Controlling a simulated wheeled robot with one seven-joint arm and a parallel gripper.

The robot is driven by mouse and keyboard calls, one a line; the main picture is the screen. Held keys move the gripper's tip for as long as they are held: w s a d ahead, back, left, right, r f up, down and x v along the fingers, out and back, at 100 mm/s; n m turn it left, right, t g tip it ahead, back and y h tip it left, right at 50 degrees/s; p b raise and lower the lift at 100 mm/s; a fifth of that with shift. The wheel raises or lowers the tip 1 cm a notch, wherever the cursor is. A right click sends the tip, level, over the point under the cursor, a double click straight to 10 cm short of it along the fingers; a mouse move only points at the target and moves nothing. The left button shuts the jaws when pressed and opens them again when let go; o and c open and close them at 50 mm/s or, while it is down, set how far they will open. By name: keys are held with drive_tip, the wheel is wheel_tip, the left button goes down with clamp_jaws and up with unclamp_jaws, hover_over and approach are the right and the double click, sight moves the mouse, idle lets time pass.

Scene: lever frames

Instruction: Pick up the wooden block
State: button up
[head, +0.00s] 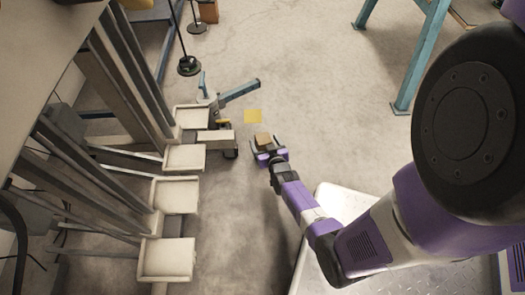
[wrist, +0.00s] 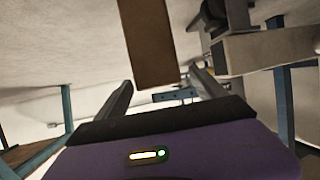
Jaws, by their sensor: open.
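The wooden block (head: 263,139) is small and brown and shows in the head view at the end of my arm. My gripper (head: 264,146) is right at it, with its dark fingers open around or just short of the block; I cannot tell which. In the wrist view the block (wrist: 147,45) hangs down from the top edge as a brown slab, its upper part cut off. The fingers of my gripper (wrist: 160,78) stand apart to the left and right of its lower end. I cannot tell what the block rests on.
A blue-legged frame (head: 420,65) stands at the upper right.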

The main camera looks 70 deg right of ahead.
drive_tip(key=shift+b+x, duration=0.4)
drive_tip(key=shift+x, duration=0.65)
drive_tip(key=shift+c, duration=0.4)
drive_tip(key=shift+d, duration=0.1)
clamp_jaws()
